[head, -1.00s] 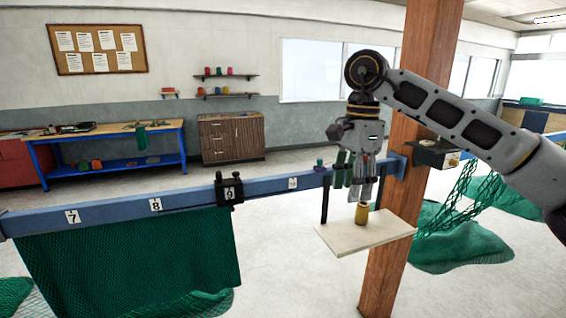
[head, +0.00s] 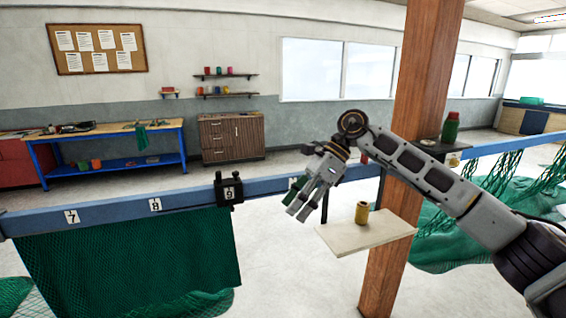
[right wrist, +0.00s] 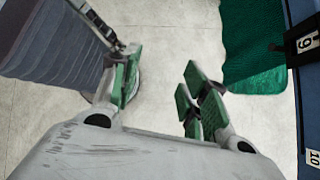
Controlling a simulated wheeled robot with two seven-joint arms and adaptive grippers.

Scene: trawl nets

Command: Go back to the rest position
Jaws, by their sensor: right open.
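My right gripper (head: 297,212) hangs in front of the blue rail, left of the small white shelf, with its fingers pointing down and to the left. In the right wrist view its green-padded fingers (right wrist: 160,88) stand wide apart, with only pale floor between them. A yellow spool (head: 362,213) stands upright on the white shelf (head: 345,238), to the right of the gripper and apart from it. My left gripper is in neither view.
The blue rail (head: 110,212) runs across, with a black clamp (head: 229,192) at mark 9 and a green net (head: 130,260) hanging below. A wooden post (head: 385,255) stands behind my right arm. A green container (head: 450,128) stands on a dark bracket beside the post.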

